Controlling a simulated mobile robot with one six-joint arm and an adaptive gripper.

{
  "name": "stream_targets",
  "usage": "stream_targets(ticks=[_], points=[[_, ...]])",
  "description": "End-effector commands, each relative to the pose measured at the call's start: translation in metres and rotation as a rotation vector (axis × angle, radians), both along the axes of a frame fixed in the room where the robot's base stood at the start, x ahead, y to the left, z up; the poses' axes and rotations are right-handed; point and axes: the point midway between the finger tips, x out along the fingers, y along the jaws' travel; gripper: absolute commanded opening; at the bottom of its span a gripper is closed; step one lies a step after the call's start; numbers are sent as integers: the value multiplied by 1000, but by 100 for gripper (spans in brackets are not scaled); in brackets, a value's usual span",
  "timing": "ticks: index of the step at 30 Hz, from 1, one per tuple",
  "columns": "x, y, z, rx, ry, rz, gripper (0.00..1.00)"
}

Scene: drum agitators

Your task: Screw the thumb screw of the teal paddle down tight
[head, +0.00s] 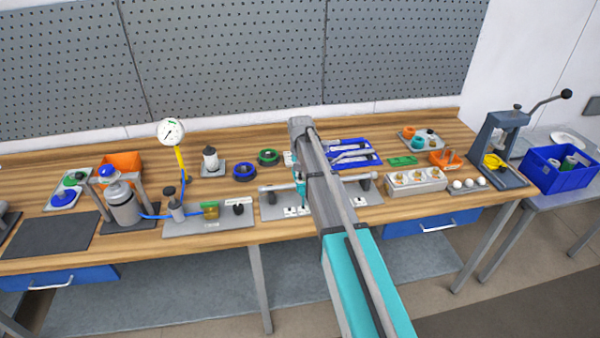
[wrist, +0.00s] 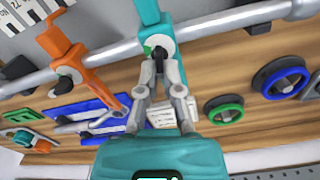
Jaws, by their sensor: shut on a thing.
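The teal paddle (wrist: 150,12) hangs on a grey horizontal shaft (wrist: 215,25) in the wrist view. A bit of it also shows left of my arm in the head view (head: 301,186). My gripper (wrist: 159,54) is shut at the paddle's hub, on its thumb screw. The fingertips hide most of the screw, so how far in it sits cannot be told. An orange paddle (wrist: 62,42) with a dark thumb screw (wrist: 67,77) sits on the same shaft, to the left in the wrist view.
The shaft stands over a grey plate (head: 268,210) on the wooden bench. Green (head: 268,157) and blue (head: 244,172) rings lie behind it. A blue tray (head: 362,157) lies behind right. A grey block with brass fittings (head: 416,183) stands right. My arm covers the fixture's middle.

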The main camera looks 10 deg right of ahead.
Motion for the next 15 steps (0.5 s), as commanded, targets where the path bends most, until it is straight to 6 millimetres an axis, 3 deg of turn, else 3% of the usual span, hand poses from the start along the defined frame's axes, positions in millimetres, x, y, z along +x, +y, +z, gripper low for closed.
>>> stream_targets(ticks=[9, 15], points=[[-1, -2, 0, 0, 2, -194, 0], [-1, -2, 0, -1, 2, -224, 0]])
